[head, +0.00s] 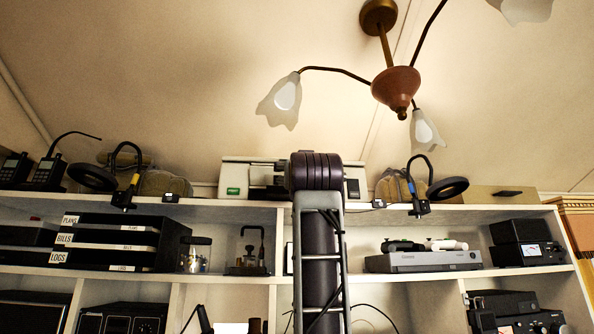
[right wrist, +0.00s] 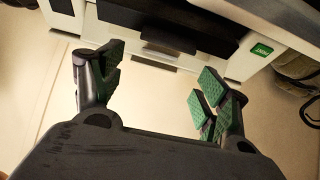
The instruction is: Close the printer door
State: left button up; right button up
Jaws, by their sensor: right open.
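The printer (head: 235,172), a pale machine with a dark middle and a green label at its left, stands on top of the shelf unit, partly hidden behind my right arm. In the right wrist view the printer (right wrist: 238,66) fills the top, turned round, with its green label at the right. Its middle shows dark recesses and a grey panel (right wrist: 140,61); I cannot tell how far the door is open. My right gripper (right wrist: 158,82) is open and empty, its green-padded fingers apart in front of the printer. In the head view its fingers are hidden. My left gripper is out of view.
Handheld radios (head: 48,172) are at the far left, a beige box (head: 499,195) at the right. A ceiling lamp (head: 395,85) hangs above. Shelves below hold black trays and equipment.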

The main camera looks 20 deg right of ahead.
jog(key=shift+p+x, duration=1.5)
jog(key=shift+x, duration=2.25)
jog(key=c, duration=1)
jog(key=shift+r, duration=0.1)
jog(key=shift+c, duration=0.2)
jog(key=shift+d+r, duration=0.1)
jog(key=shift+r, duration=0.1)
jog(key=shift+r+g, duration=0.2)
jog(key=shift+g, duration=0.3)
jog(key=shift+w+r+g, duration=0.1)
jog(key=shift+r+g, duration=0.05)
jog(key=shift+g, duration=0.15)
grip_shut()
jog(key=o, duration=1)
grip_release()
jog(key=shift+w, duration=0.1)
jog(key=shift+o, duration=0.2)
